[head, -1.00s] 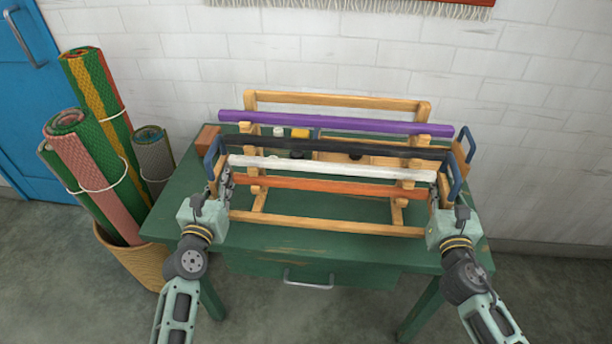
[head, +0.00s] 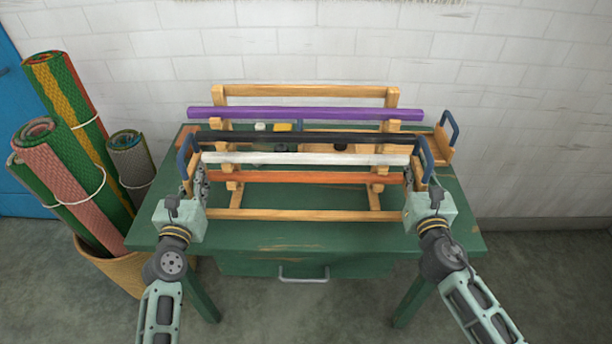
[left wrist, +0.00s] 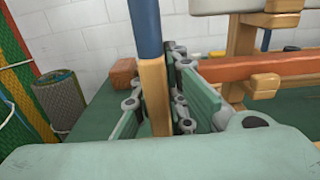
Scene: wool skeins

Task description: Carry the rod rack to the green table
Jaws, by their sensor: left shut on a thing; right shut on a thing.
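The rod rack (head: 300,214) is a wooden frame bearing purple (head: 300,113), black, white and orange rods, with a blue handle at each side. It is over the green table (head: 290,240); whether its feet touch the top I cannot tell. My left gripper (head: 194,184) is shut on the rack's left handle (head: 183,158); the left wrist view shows its fingers (left wrist: 160,112) around the wooden post below the blue grip (left wrist: 146,28). My right gripper (head: 411,181) is shut at the rack's right handle (head: 425,160); its fingers are partly hidden.
Behind the rack, a wooden tray with a blue handle (head: 450,128) stands at the table's right. A wooden block, a white item (head: 260,127) and a yellow item (head: 283,127) lie behind too. A basket (head: 112,268) of rolled rugs stands left. A white wall is close behind.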

